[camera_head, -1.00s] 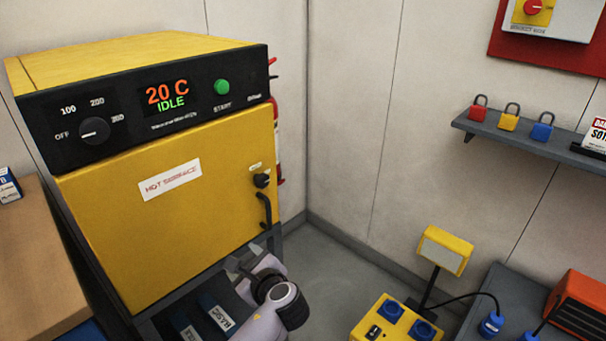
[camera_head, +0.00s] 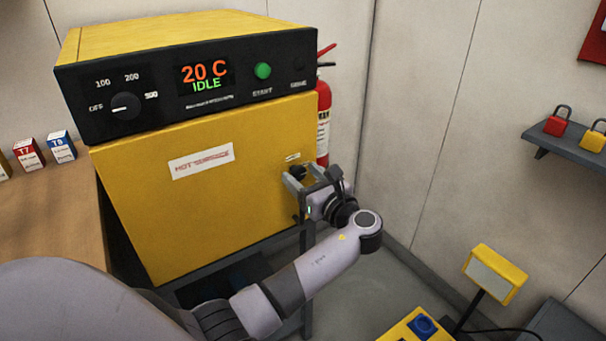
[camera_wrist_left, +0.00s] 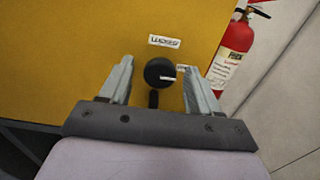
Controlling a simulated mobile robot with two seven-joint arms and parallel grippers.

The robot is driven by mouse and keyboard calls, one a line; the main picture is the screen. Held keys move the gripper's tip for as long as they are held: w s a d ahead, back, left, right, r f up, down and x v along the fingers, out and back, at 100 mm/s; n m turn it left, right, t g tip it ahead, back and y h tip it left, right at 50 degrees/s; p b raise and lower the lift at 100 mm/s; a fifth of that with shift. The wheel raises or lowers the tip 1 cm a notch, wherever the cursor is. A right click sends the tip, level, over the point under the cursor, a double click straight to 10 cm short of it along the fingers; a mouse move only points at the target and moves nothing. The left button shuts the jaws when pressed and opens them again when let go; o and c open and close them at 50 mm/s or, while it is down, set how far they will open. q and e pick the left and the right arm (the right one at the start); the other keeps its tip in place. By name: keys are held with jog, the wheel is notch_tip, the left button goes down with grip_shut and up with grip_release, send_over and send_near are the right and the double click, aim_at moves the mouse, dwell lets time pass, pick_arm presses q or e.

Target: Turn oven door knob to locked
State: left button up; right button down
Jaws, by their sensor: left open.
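The black round door knob (camera_head: 297,171) is at the upper right of the yellow oven door (camera_head: 200,215). In the left wrist view the knob (camera_wrist_left: 160,72) has a white mark pointing right, towards a small label (camera_wrist_left: 182,68) partly covered by a finger. A white label above it (camera_wrist_left: 164,41) appears to read LOCKED. My left gripper (camera_head: 304,174) is at the door's right edge, open, with one finger on each side of the knob. In the wrist view a gap shows on both sides, wider on the left. My right gripper is not in view.
The dark door handle (camera_wrist_left: 153,98) is just below the knob, partly hidden. The control panel (camera_head: 185,90) reads 20 C, IDLE. A red fire extinguisher (camera_head: 323,125) stands right of the oven. Small boxes (camera_head: 61,146) sit on a wooden bench at left.

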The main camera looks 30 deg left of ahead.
pick_arm(q)
jog(key=shift+w+a, duration=0.2)
jog(key=shift+a, duration=0.25)
jog(key=c, duration=1)
